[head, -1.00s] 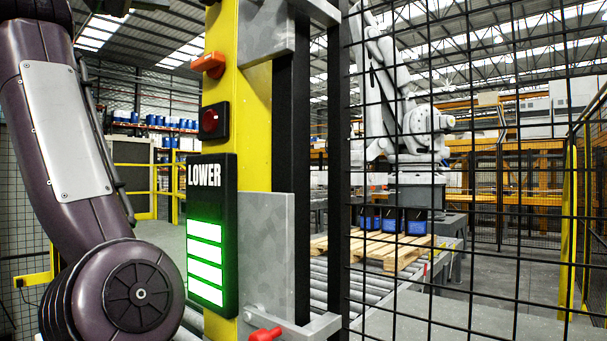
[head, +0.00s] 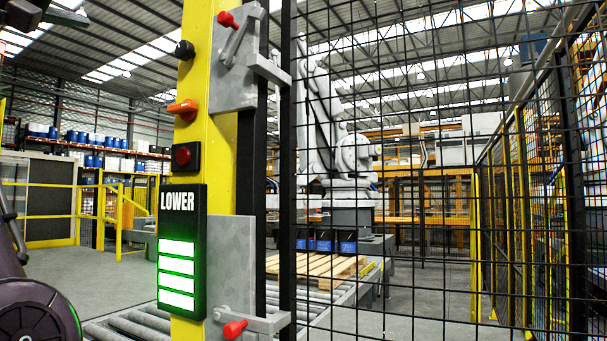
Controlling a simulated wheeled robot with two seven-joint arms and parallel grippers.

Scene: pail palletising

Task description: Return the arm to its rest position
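My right arm and gripper are not in view. Ahead stands a yellow post (head: 212,150) with a black panel reading LOWER (head: 182,252) and several lit green bars. Above the panel are a red button (head: 183,156), an orange knob (head: 184,110) and a black knob (head: 184,50). My visible arm parts are to the left of the post, with a gap between them.
Black mesh fencing (head: 430,230) fills the right side. Two red-handled latches sit on the post, an upper one (head: 226,19) and a lower one (head: 235,329).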

